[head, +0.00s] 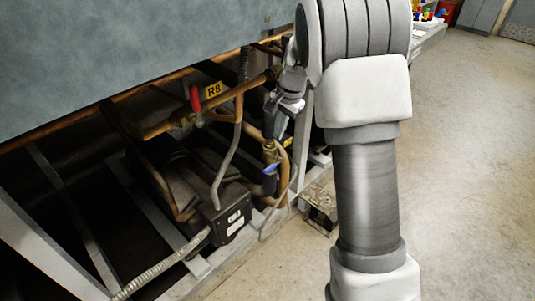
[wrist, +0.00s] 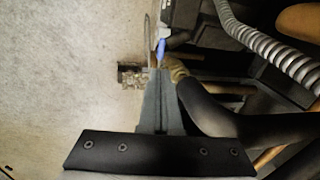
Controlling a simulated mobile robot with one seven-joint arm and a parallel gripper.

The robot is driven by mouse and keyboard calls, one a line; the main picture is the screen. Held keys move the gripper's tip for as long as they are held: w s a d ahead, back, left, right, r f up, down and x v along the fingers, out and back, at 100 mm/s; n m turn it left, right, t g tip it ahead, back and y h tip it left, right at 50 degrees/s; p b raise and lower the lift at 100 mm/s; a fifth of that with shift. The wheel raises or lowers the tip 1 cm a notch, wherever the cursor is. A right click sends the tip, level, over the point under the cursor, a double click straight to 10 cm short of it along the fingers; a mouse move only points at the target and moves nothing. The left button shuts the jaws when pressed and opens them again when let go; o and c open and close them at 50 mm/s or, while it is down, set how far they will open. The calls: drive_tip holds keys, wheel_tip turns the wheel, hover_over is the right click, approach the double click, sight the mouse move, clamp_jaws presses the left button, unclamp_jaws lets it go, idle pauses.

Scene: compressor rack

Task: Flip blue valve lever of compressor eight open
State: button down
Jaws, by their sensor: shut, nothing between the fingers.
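The blue valve lever (head: 270,168) shows in the head view low on the brass valve (head: 269,151), in front of the copper pipes. In the wrist view the blue lever (wrist: 161,47) lies just beyond my fingertips, with the brass valve body (wrist: 175,69) to its right. My gripper (head: 277,138) points down just above the valve. Its fingers are together and empty in the wrist view (wrist: 160,75). I cannot tell whether the fingertips touch the lever. Part of the valve is hidden behind the fingers.
A black box (head: 228,215) stands below left of the valve. Grey frame bars (head: 303,130) and a small metal part (head: 320,207) are close by. The floor (head: 460,180) at right is clear.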

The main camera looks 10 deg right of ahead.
sight(269, 168)
drive_tip(key=shift+w+f+m, duration=0.4)
drive_tip(key=shift+w+f, duration=0.4)
drive_tip(key=shift+f, duration=0.15)
drive_tip(key=b+x, duration=0.4)
drive_tip(key=x, duration=1)
drive_tip(key=shift+s, duration=0.1)
drive_tip(key=shift+d, duration=0.1)
